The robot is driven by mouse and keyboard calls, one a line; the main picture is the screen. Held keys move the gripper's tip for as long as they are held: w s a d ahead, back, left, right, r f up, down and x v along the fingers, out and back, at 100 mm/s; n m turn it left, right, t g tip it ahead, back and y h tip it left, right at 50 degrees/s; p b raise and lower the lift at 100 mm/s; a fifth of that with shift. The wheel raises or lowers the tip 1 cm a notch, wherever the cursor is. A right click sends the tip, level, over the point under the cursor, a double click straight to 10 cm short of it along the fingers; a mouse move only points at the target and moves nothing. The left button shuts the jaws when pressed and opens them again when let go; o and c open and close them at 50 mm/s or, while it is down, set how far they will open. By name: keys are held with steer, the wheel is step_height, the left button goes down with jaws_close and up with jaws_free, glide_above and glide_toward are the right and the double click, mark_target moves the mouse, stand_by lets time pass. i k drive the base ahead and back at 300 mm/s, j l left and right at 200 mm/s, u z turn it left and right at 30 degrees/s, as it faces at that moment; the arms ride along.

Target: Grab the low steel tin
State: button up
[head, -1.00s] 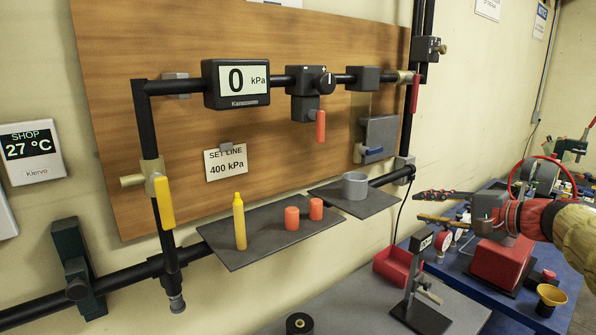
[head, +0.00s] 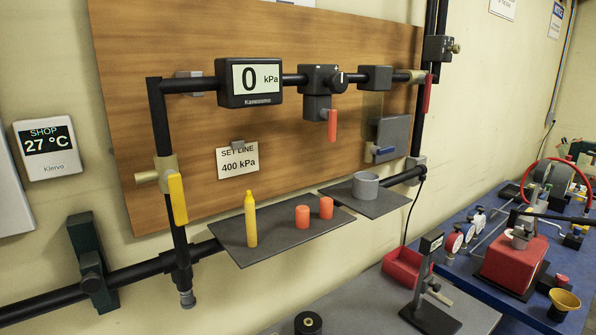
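A low grey round tin (head: 365,186) with an open top, the one that fits the low steel tin, stands upright on the small dark right-hand shelf (head: 392,204) below the wooden panel. Nothing touches it from the sides. My gripper is not in view in the head view now, so its state does not show.
The left shelf (head: 262,257) holds a yellow bottle-like piece (head: 250,218) and two red-orange cylinders (head: 302,216). A black pipe runs behind the shelves.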

mark_target(365, 185)
steer(key=i+l, duration=0.25)
steer(key=l, duration=0.15)
steer(key=i+l, duration=0.25)
steer(key=l, duration=0.2)
steer(key=i+l+u, duration=0.15)
steer(key=u, duration=0.25)
steer(key=l+u, duration=0.45)
steer(key=i+l+u, duration=0.1)
steer(key=l+u, duration=0.3)
steer(key=j, duration=0.1)
